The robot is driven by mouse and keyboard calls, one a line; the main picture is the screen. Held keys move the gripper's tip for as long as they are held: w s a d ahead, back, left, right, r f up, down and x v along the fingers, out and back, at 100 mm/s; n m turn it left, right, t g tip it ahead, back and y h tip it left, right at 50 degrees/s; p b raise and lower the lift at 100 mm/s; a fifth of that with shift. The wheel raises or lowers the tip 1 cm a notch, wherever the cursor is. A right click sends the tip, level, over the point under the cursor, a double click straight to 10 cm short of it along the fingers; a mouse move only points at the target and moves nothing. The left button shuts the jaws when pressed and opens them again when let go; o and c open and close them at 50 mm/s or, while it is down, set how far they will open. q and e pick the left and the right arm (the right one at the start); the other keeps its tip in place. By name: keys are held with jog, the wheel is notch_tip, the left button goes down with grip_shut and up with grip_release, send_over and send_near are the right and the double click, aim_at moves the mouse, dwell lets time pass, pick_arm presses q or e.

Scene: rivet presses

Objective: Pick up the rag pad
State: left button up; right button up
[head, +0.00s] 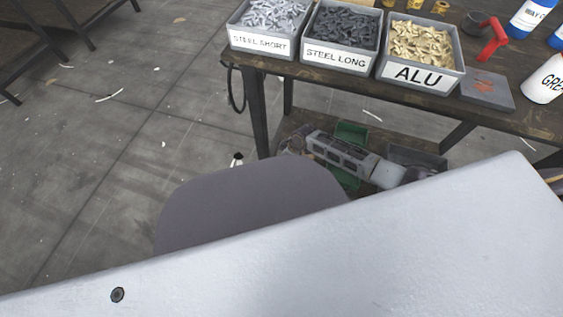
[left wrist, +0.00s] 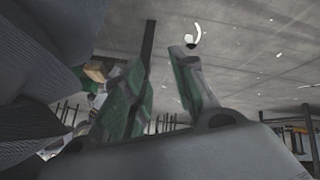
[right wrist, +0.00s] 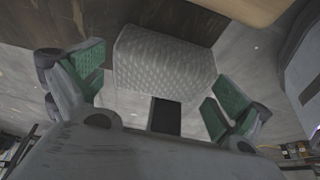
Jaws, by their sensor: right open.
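A quilted, light grey pad (right wrist: 163,62), which looks like the rag pad, shows in the right wrist view. My right gripper (right wrist: 158,78) is open, with its green-lined fingers wide apart on either side of the pad. The pad lies in the gap between them as seen from the wrist; I cannot tell how far beyond the fingertips it is. My left gripper (left wrist: 168,50) is partly open in the left wrist view, with nothing seen between its fingers. Neither gripper's fingers show in the head view.
A workbench (head: 300,78) holds bins labelled STEEL SHORT (head: 262,44), STEEL LONG (head: 335,57) and ALU (head: 420,75). Right of them are a flat grey plate with reddish marks (head: 488,88), a red-handled tool (head: 492,40) and bottles (head: 530,18). Open floor (head: 110,130) lies left.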

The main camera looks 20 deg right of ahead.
pick_arm(q)
jog(key=shift+w+r, duration=0.25)
jog(key=shift+w, duration=0.2)
pick_arm(e)
jog(key=c, duration=0.8)
pick_arm(q)
jog(key=shift+s+d+f, duration=0.1)
jog(key=shift+s+f, duration=0.2)
jog(key=shift+s, duration=0.25)
jog(key=shift+w+r, duration=0.1)
pick_arm(e)
jog(key=shift+r, duration=0.1)
jog(key=shift+r+p, duration=0.8)
jog(key=shift+r, duration=0.4)
notch_tip(320, 180, up, 5)
jog(key=shift+f+p, duration=0.1)
jog(key=shift+p, duration=1.15)
pick_arm(q)
notch_tip(320, 180, up, 7)
jog(key=a+g+y+p, duration=0.1)
jog(key=shift+a+r+m, duration=0.15)
jog(key=shift+a+m, duration=0.05)
jog(key=shift+m, duration=0.1)
pick_arm(e)
jog(key=shift+r, duration=1.25)
